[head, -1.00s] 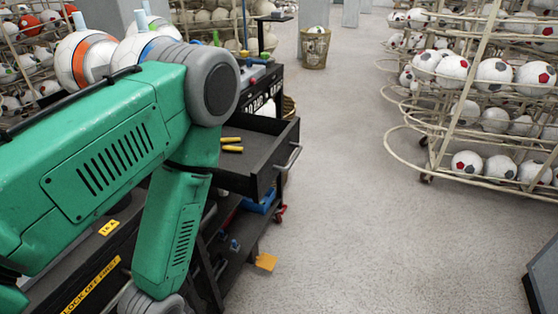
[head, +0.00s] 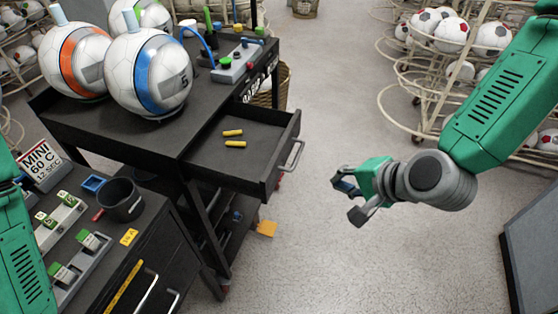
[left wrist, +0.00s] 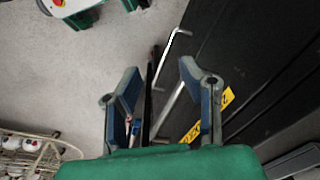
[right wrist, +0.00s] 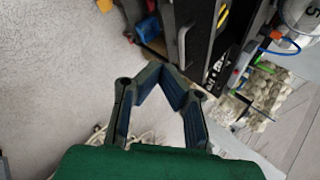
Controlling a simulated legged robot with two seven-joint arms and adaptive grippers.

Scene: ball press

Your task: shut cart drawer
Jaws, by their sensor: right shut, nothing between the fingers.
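The black cart (head: 150,130) stands left of centre in the head view. Its drawer (head: 262,145) is pulled out to the right, with a silver handle (head: 292,155) on its front. Two yellow pieces (head: 234,138) lie inside. My right gripper (head: 346,198) is shut and empty, in the air right of the drawer front and apart from it. The right wrist view shows the drawer handle (right wrist: 183,45) beyond the fingers (right wrist: 168,72). My left gripper (left wrist: 158,75) is open and empty near a dark cabinet with a silver handle (left wrist: 170,50).
Large balls (head: 148,75) and a control box (head: 238,62) sit on the cart top. A dark cabinet (head: 150,250) with a black cup (head: 120,200) is at front left. Ball racks (head: 425,100) stand at back right.

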